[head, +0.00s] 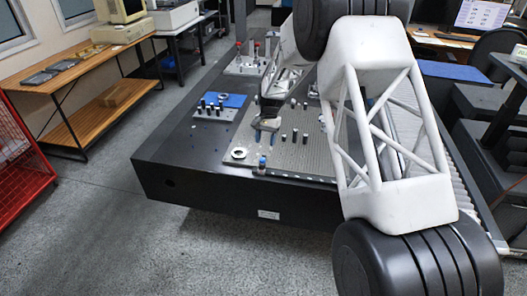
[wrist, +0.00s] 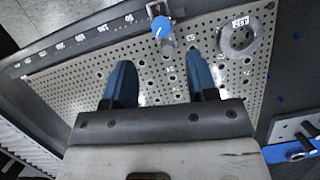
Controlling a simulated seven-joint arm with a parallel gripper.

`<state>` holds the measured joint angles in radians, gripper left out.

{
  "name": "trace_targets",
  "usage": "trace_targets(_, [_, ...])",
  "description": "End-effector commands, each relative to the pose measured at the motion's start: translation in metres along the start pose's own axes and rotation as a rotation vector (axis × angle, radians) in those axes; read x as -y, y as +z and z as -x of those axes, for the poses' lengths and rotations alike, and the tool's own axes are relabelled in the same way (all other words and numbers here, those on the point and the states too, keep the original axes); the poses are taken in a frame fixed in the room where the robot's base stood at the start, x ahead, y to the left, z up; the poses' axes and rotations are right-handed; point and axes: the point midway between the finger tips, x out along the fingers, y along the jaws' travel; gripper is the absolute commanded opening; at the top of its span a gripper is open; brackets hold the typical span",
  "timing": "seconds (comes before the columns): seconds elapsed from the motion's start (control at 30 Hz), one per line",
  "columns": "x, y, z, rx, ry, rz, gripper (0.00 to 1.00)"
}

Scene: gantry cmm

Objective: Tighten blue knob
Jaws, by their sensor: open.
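The blue knob (wrist: 161,27) is near the top middle of the wrist view, at the numbered edge of the perforated plate. In the head view the small blue knob (head: 262,161) is near the plate's front edge. My gripper (wrist: 159,64) is open, with two blue fingers apart and nothing between them. The knob lies beyond the fingertips, roughly in line with the gap, and they do not touch it. In the head view my gripper (head: 265,133) is over the plate, behind the knob.
The perforated plate (wrist: 85,75) lies on a dark table (head: 160,150). A metal ring (wrist: 226,44) lies right of the knob in the wrist view. Several dark posts stand on the plate and on a blue-backed plate (head: 234,101) to its left.

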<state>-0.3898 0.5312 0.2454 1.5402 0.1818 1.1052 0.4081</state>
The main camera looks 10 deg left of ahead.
Motion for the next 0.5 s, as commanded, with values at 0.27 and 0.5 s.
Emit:
trace_targets(0.27, [0.001,0.022,-0.004,-0.211,0.041,0.21,0.53])
trace_targets(0.5, [0.003,0.031,-0.004,-0.311,0.061,0.32,0.53])
